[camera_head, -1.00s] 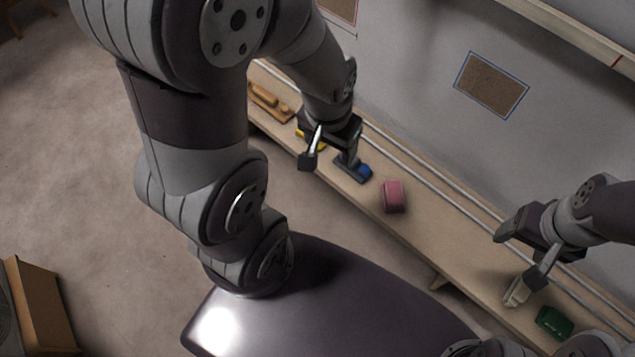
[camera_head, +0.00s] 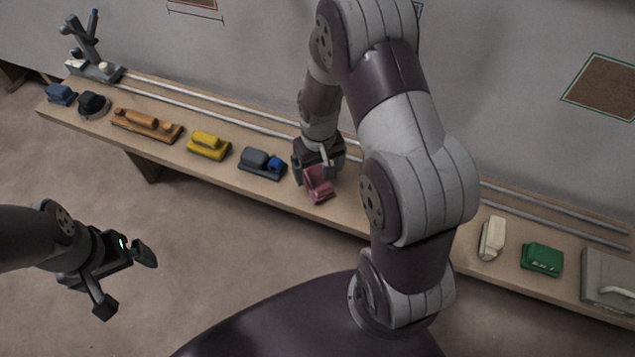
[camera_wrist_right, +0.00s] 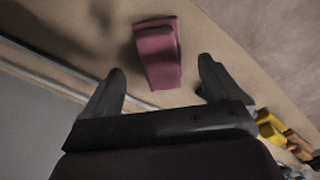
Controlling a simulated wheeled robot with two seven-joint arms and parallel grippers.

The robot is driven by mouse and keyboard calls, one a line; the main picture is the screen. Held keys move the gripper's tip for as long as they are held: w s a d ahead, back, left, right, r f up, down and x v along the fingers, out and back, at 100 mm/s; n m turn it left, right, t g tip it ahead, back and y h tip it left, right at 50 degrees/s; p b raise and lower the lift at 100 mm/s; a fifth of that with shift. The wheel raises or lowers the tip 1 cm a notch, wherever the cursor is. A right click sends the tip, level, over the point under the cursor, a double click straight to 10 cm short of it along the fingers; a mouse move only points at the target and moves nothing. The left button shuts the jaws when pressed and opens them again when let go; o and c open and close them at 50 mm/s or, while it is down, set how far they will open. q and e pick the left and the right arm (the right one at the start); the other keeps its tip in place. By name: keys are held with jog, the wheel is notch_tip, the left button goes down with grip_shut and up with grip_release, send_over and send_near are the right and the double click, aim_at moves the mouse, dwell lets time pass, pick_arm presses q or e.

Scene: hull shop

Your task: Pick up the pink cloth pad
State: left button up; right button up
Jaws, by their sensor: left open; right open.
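The pink cloth pad (camera_head: 318,188) lies on the long wooden bench, a small block shape. My right gripper (camera_head: 317,172) is just above it and partly covers it in the head view. In the right wrist view the pad (camera_wrist_right: 158,52) sits ahead of and between the two open fingers of the right gripper (camera_wrist_right: 158,85), with nothing between them. My left gripper (camera_head: 126,278) is open and empty, out over the floor at the lower left, away from the bench.
On the bench (camera_head: 350,220), a grey and blue item (camera_head: 262,163) and a yellow item (camera_head: 209,145) stand left of the pad. A cream item (camera_head: 492,238), a green item (camera_head: 541,258) and a grey case (camera_head: 608,278) stand right. Rails run along the bench's back.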

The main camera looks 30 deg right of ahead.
aim_at(318, 176)
notch_tip(318, 176, down, 4)
jog(key=shift+a+r+b, duration=0.1)
jog(key=shift+r+b, duration=0.05)
jog(key=shift+b, duration=0.25)
jog(key=shift+c, duration=0.9)
jog(key=c, duration=1)
notch_tip(318, 176, up, 4)
jog(key=shift+r+p, duration=0.1)
jog(key=shift+p, duration=0.7)
jog(key=s+r+p, duration=0.1)
jog(key=s+r, duration=0.1)
jog(key=s, duration=0.2)
jog(key=s+a+r, duration=0.1)
jog(key=s+r, duration=0.1)
jog(key=s, duration=0.1)
jog(key=s+r+p, duration=0.1)
jog(key=s+r, duration=0.2)
jog(key=s, duration=0.1)
jog(key=shift+s+a+p, duration=0.35)
